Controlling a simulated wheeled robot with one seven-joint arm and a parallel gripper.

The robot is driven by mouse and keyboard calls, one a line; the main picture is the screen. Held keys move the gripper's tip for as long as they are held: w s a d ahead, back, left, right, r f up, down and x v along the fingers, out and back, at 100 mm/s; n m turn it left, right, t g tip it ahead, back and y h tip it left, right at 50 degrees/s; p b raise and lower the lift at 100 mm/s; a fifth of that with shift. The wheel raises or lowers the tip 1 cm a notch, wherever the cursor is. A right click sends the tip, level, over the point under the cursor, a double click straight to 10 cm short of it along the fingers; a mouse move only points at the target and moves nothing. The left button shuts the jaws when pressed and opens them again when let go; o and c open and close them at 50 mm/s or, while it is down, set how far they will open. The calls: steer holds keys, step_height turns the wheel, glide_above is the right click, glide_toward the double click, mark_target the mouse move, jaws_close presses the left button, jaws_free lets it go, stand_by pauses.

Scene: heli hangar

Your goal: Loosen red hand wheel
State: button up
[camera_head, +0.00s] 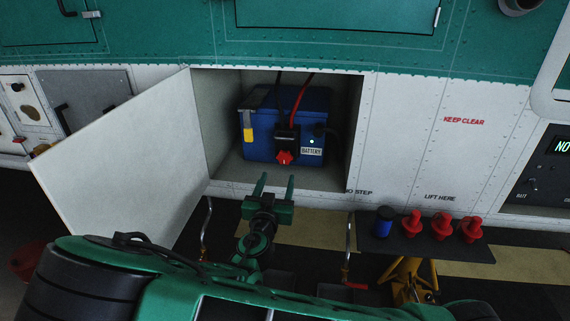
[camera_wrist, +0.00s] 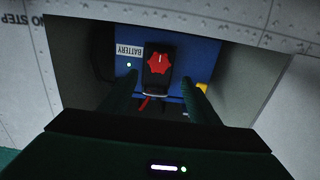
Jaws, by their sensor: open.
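The red hand wheel (camera_head: 284,157) sits on a black block on the front of a blue battery (camera_head: 262,148) inside an open compartment. In the wrist view the red hand wheel (camera_wrist: 158,63) is a star-shaped knob with a small white mark, and it shows between my fingers. My gripper (camera_head: 275,183) is open and empty, in front of and a little below the wheel, with a gap between. In the wrist view my gripper (camera_wrist: 158,82) has one finger to each side of the wheel, and neither appears to touch it.
The compartment door (camera_head: 125,165) hangs open at the left. A black cable and a red cable (camera_head: 301,90) run above the wheel. A yellow-handled item (camera_head: 248,134) is at the battery's left. A dark shelf (camera_head: 470,252) at the right holds several red parts and a blue cylinder (camera_head: 383,221).

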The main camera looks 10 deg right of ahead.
mark_target(284, 159)
steer(key=x, duration=1)
steer(key=shift+w+d, duration=0.1)
steer(key=shift+w, duration=0.2)
steer(key=c, duration=1.1)
